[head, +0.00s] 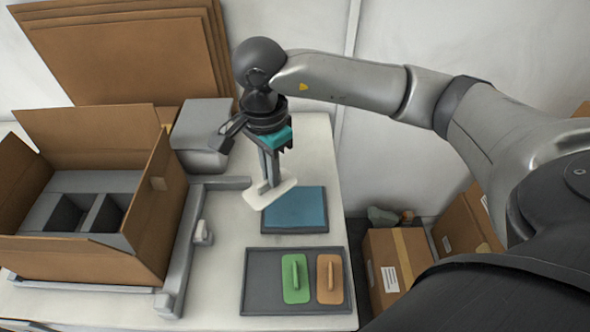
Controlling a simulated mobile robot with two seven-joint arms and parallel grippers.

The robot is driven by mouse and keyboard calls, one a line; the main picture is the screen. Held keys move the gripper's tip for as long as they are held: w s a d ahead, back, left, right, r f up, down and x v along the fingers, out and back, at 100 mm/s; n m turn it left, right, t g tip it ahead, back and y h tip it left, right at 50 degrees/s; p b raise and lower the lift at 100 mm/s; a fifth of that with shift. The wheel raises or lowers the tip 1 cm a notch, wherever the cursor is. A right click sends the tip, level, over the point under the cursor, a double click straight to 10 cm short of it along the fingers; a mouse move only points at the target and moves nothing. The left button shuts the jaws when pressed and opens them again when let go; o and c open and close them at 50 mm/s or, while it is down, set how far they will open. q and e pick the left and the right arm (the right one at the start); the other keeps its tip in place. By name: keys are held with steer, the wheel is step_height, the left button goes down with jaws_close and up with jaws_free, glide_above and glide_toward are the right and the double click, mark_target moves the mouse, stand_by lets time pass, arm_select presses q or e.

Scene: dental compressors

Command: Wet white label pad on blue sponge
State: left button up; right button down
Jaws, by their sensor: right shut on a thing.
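My right gripper (272,170) points down over the table and is shut on a white pad (270,193). The white pad is tilted and overlaps the left edge of the blue sponge (300,212) in the head view. The blue sponge lies flat in a dark shallow tray at the table's right side. I cannot tell whether the pad touches the sponge. My left gripper is not in view.
A grey tray (262,299) in front holds a green pad (295,262) and an orange pad (330,262). An open cardboard box (90,262) with grey inserts stands left, beside a grey frame (181,262). A grey block (203,125) stands behind. Cartons (388,255) stand beyond the table's right edge.

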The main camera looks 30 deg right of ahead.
steer(key=shift+w+d+f+m+b, duration=0.3)
steer(key=shift+d+f+m, duration=0.75)
steer(key=shift+f+m, duration=1.55)
steer(key=shift+w+d+f+m+b, duration=0.15)
steer(key=shift+d+f+m+b, duration=0.3)
steer(key=shift+d+f+m, duration=1.95)
steer(key=shift+w+a+f+m+b, duration=0.3)
steer(key=shift+f+m, duration=0.95)
steer(key=shift+m, duration=2.85)
steer(key=shift+s+f+b, duration=0.15)
steer(key=shift+f+b, duration=0.3)
steer(key=shift+f, duration=0.1)
steer(key=shift+r, duration=0.1)
step_height(320, 180, up, 7)
steer(key=p, duration=0.5)
steer(key=shift+p, duration=0.3)
